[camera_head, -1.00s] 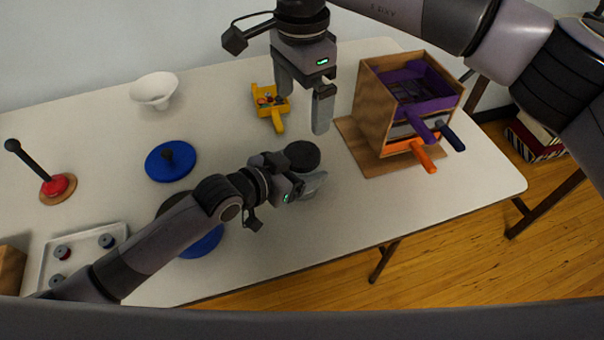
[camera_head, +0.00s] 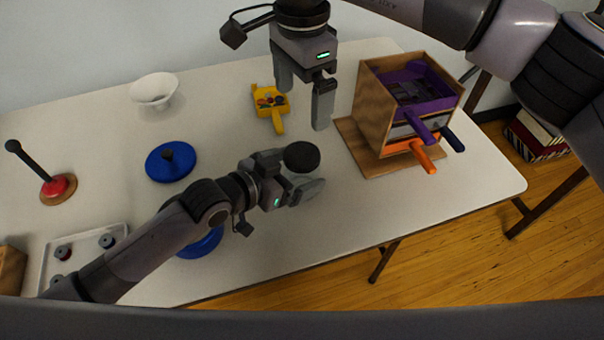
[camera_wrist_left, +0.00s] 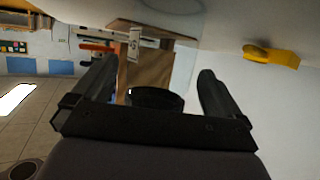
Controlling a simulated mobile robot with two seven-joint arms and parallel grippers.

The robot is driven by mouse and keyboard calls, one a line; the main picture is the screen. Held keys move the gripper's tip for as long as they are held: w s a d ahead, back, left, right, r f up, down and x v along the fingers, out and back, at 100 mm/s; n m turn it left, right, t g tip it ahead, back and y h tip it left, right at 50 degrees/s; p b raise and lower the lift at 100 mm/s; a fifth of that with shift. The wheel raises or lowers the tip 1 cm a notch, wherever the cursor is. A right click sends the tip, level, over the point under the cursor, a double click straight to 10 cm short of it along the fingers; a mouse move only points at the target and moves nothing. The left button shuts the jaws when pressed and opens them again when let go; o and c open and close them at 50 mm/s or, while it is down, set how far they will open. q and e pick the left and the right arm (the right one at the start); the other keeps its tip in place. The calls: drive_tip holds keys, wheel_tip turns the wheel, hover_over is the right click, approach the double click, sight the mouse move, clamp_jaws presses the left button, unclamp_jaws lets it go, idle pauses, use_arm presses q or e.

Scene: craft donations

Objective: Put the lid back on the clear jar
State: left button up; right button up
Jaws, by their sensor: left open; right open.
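A dark round lid-like piece (camera_head: 302,156) is near the middle of the table; it also shows in the left wrist view (camera_wrist_left: 156,98), between the fingers. My left gripper (camera_head: 296,174) is open right beside it, one finger on each side, and I cannot tell whether they touch it. My right gripper (camera_head: 303,104) is open and empty, pointing down above the table behind it. A blue disc with a dark knob (camera_head: 171,161) lies at the left.
A wooden box with coloured drawers (camera_head: 384,108) stands at the right. A yellow scoop-like tray (camera_head: 270,101) and a white bowl (camera_head: 154,90) are at the back. A blue round object (camera_head: 203,243) is partly under my left arm. A white tray (camera_head: 50,250) is at the left.

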use_arm(q)
drive_tip(key=shift+v, duration=2.5)
